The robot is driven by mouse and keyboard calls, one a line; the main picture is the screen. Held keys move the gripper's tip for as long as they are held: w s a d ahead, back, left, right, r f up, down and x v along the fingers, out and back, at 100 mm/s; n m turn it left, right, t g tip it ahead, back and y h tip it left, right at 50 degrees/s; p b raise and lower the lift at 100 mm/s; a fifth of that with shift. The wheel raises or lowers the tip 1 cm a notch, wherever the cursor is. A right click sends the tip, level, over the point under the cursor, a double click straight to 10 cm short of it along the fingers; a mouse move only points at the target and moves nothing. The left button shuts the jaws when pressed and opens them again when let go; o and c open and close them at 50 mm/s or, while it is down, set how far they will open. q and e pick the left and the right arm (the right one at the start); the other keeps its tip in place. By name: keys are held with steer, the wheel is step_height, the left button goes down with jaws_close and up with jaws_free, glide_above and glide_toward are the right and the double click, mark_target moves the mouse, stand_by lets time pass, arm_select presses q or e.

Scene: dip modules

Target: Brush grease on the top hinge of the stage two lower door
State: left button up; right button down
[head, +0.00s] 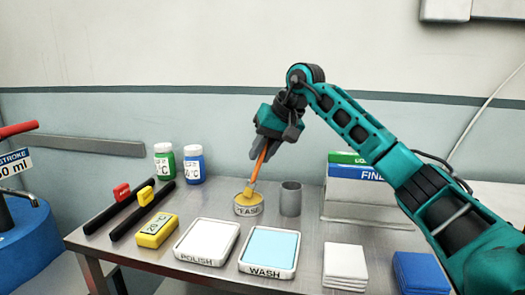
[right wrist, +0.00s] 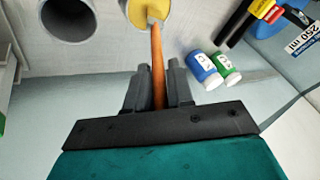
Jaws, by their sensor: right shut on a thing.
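My right gripper (head: 263,148) is shut on a brush (head: 259,168) with an orange handle and points down above the bench. In the right wrist view the handle (right wrist: 157,65) runs out from between the two fingers (right wrist: 158,88). The brush's lower end is at the yellow grease in a low round tin (head: 248,209), whose label reads partly "EASE". The yellow grease also shows in the right wrist view (right wrist: 140,12), with the brush end over it. I cannot tell how deep the bristles are. My left gripper, the stage two lower door and its hinge are not in view.
A grey cup (head: 291,199) stands just right of the tin. In front lie the POLISH tray (head: 181,258) and the WASH tray (head: 267,273). White cloths (head: 345,268), a blue stack (head: 420,273) and labelled bins (head: 357,190) are to the right. Bottles (head: 194,166) stand behind left.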

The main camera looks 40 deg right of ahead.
steer(key=shift+r+p, duration=0.95)
steer(key=shift+p, duration=0.15)
steer(key=shift+r+p, duration=1.05)
steer(key=shift+p, duration=0.05)
step_height(320, 180, up, 2)
steer(key=shift+p, duration=1.1)
steer(key=shift+r+p, duration=0.5)
steer(key=shift+p, duration=0.05)
arm_select(q)
steer(key=shift+y, duration=0.3)
steer(key=r, duration=0.1)
steer(key=a+r, duration=0.1)
steer(key=r, duration=0.1)
steer(key=s+a+r, duration=0.1)
steer(key=shift+a+r, duration=0.25)
steer(key=shift+r, duration=0.05)
steer(key=shift+s+d+f, duration=0.1)
steer(key=shift+s+f, duration=0.05)
